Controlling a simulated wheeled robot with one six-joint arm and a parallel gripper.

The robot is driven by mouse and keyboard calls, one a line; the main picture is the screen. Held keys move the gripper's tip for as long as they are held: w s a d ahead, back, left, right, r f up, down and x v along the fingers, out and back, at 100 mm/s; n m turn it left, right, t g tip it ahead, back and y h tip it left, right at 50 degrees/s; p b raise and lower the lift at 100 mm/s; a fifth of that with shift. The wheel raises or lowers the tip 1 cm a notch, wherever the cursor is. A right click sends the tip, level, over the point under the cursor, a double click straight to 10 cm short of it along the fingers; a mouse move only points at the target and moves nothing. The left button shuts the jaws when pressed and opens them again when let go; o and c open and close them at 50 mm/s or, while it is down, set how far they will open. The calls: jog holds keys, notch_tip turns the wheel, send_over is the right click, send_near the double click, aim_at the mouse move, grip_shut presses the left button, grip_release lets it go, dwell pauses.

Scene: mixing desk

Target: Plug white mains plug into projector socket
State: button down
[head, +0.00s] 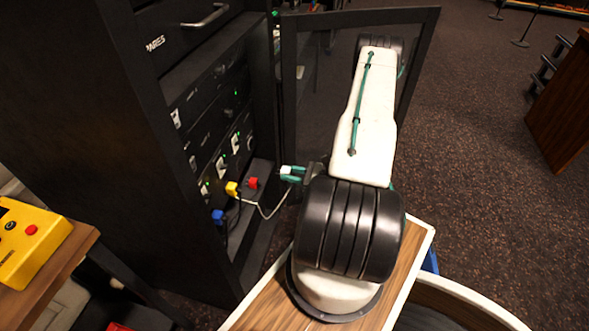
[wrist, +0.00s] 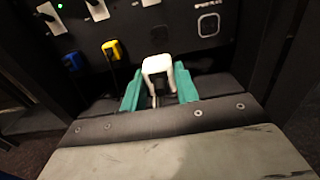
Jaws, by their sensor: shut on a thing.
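The white mains plug (wrist: 157,65) is between the teal fingers of my gripper (wrist: 158,86), which is shut on it. In the head view the white plug (head: 286,170) shows at the fingertips of my gripper (head: 292,175), to the right of the rack front. Its pale cable (head: 268,214) hangs in a loop toward the rack. In the wrist view the plug is in front of the lower part of the dark socket panel (wrist: 172,38). A white-outlined socket (wrist: 208,25) is up and to the right of the plug. I cannot read which socket is the projector's, or tell whether the plug touches the panel.
A yellow plug (head: 232,188), a blue plug (head: 218,216) and a red plug (head: 253,183) are low in the rack. White switches (wrist: 97,9) sit above. An open rack door (head: 315,100) stands behind my arm. A yellow control box (head: 28,240) is at left.

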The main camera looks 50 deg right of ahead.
jog(key=x, duration=1.2)
jog(key=shift+w+a, duration=0.2)
jog(key=shift+w, duration=0.1)
jog(key=shift+w, duration=0.1)
jog(key=shift+w+a, duration=0.3)
jog(key=shift+w, duration=0.3)
jog(key=shift+w+a, duration=0.25)
jog(key=shift+w, duration=0.35)
dwell(1.2)
jog(key=c, duration=1)
grip_release()
jog(key=shift+o, duration=0.2)
send_near(240, 164)
jog(key=shift+s+d+f, duration=0.15)
jog(key=shift+s+d, duration=0.15)
jog(key=shift+s, duration=0.3)
